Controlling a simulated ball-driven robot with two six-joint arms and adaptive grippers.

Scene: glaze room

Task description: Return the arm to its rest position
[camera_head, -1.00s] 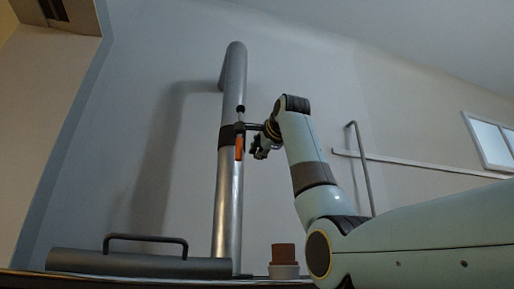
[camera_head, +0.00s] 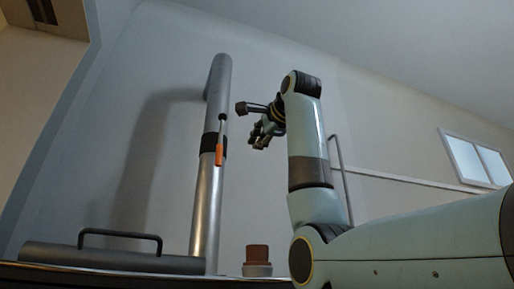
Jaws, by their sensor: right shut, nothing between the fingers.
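My right arm (camera_head: 307,130) comes in from the lower right and bends upward, pale green with dark joint bands. Its gripper (camera_head: 261,143) hangs left of the wrist, shut and empty, in the air to the right of a tall grey metal pipe (camera_head: 207,205). A gap of wall shows between gripper and pipe. A short dark rod with a block end sticks out left from the wrist. The pipe has a black band and an orange lever (camera_head: 219,155) with a dark stem, pointing downward along the pipe. My left gripper is not in view.
A grey cover with a black handle (camera_head: 120,234) lies at the lower left. A reddish-brown block sits on a pale round base (camera_head: 257,270) right of the pipe's foot. A thin grey pipe (camera_head: 343,180) stands behind my arm. A window (camera_head: 474,160) is at right.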

